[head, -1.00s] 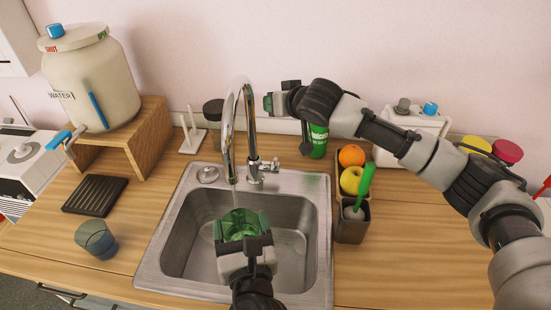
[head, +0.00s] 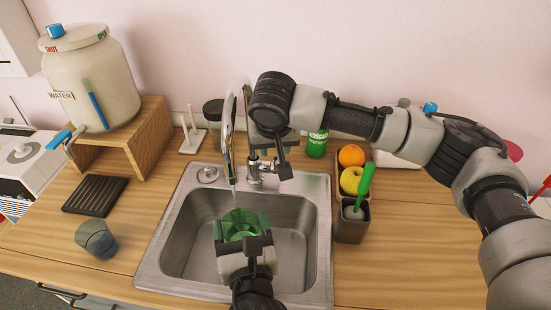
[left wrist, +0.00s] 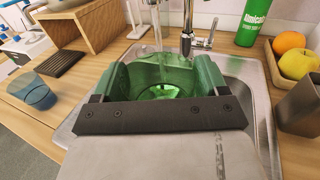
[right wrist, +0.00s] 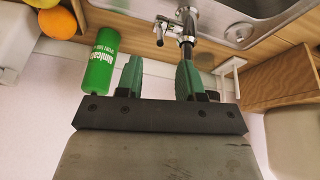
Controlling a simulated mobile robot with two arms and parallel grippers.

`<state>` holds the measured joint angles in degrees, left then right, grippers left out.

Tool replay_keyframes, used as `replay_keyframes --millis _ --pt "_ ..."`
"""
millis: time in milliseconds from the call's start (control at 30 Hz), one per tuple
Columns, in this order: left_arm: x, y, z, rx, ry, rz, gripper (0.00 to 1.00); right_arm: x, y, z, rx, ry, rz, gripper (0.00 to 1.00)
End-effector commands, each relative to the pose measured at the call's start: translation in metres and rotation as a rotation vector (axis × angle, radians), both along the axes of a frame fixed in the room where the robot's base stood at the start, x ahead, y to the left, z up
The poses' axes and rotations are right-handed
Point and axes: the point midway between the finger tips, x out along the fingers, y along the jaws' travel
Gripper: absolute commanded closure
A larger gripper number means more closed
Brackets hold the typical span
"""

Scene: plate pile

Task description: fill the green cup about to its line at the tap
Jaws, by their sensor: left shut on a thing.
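The green see-through cup (head: 240,222) is upright over the sink, under the tap spout. My left gripper (head: 243,228) is shut on it; in the left wrist view the cup (left wrist: 160,72) sits between both fingers. A thin pale streak, seemingly water, runs from the spout down to the cup. The fill line and water level cannot be made out. The chrome tap (head: 228,140) has a side handle, partly hidden in the head view by my right gripper (head: 268,155). In the right wrist view my right gripper (right wrist: 158,65) is open and empty, with the tap handle (right wrist: 160,32) just beyond its fingertips.
The steel sink (head: 172,240) surrounds the cup. A blue cup (head: 96,239) and dark rack (head: 95,194) are left. A water jar (head: 95,85) stands on a wooden stand. A green bottle (head: 316,145), orange (head: 351,155), apple (head: 351,180) and brush caddy (head: 352,226) are right.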

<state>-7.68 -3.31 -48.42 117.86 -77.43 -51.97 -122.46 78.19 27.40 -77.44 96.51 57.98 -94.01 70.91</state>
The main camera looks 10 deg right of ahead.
Motion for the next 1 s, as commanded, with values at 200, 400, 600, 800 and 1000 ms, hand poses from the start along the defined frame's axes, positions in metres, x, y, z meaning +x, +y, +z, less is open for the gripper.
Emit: replay_keyframes --millis 200,400,600,800,1000 --pt "0.000 0.000 0.000 0.000 -0.001 0.000 0.53 0.017 -0.005 -0.041 -0.001 0.001 -0.002 0.62" --pt "0.000 0.000 0.000 0.000 -0.001 0.000 0.53 0.027 -0.007 -0.065 -0.001 -0.001 0.000 0.62" --pt "0.000 0.000 0.000 0.000 -0.001 0.000 0.53 0.030 -0.007 -0.072 0.000 -0.002 0.001 0.62" --pt "0.000 0.000 0.000 0.000 -0.001 0.000 0.53 0.030 -0.007 -0.072 0.000 -0.002 0.001 0.62" --pt "0.000 0.000 0.000 0.000 -0.001 0.000 0.53 0.030 -0.007 -0.072 0.001 -0.002 0.000 0.92"
